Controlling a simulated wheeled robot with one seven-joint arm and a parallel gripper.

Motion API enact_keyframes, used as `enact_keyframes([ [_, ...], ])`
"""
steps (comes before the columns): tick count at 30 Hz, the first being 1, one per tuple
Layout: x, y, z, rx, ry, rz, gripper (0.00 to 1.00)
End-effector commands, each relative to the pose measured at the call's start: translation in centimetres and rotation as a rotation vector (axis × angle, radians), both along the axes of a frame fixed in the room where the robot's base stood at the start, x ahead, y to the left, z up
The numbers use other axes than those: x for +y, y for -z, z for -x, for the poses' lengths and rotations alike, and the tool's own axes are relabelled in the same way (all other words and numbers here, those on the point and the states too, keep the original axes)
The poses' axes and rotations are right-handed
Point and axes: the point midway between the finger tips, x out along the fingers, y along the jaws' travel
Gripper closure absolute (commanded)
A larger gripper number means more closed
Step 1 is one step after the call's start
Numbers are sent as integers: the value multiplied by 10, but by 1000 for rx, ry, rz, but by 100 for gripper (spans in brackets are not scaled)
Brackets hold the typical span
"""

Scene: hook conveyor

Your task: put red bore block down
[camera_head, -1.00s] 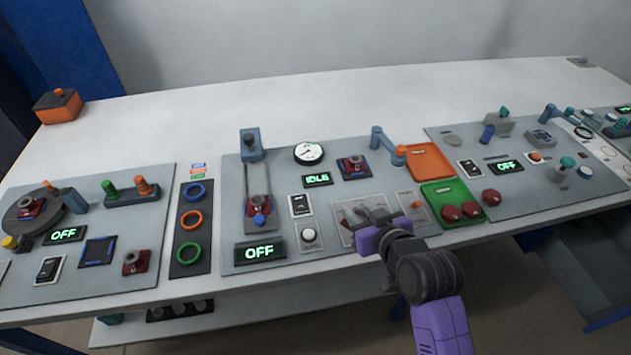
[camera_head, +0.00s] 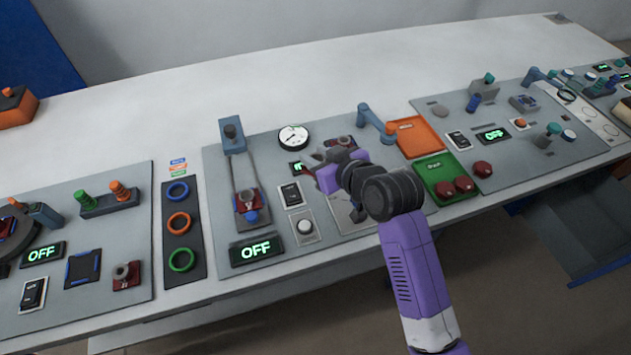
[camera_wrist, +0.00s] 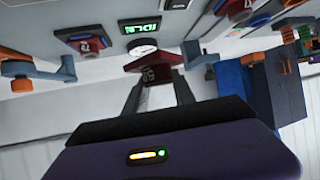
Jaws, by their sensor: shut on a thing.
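My gripper (camera_head: 326,160) is over the middle panel, below the dial. In the wrist view, my gripper (camera_wrist: 155,80) is shut on a red block (camera_wrist: 148,63) with a pale number on its side. The block is above the panel; I cannot tell whether it touches anything. In the head view it is mostly hidden by my gripper. A second red block (camera_wrist: 89,44) sits in a blue-edged holder near it; it shows partly in the head view (camera_head: 345,144). Another red block (camera_head: 248,200) is on the slide track at left.
A blue post (camera_head: 231,134) stands at the track's far end. A blue and orange arm (camera_head: 376,122) stands right of my gripper. Orange (camera_head: 418,137) and green (camera_head: 432,172) trays lie further right.

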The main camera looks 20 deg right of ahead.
Motion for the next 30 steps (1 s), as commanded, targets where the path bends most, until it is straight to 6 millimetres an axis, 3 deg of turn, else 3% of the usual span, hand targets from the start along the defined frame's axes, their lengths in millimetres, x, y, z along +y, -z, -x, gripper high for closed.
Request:
enact_keyframes([
  [3,0,30,0,3,0,-2,100],
  [9,0,61,0,0,0,-1,100],
  [22,0,104,0,-2,-1,-1,100],
  [30,0,106,-1,-4,0,-1,100],
])
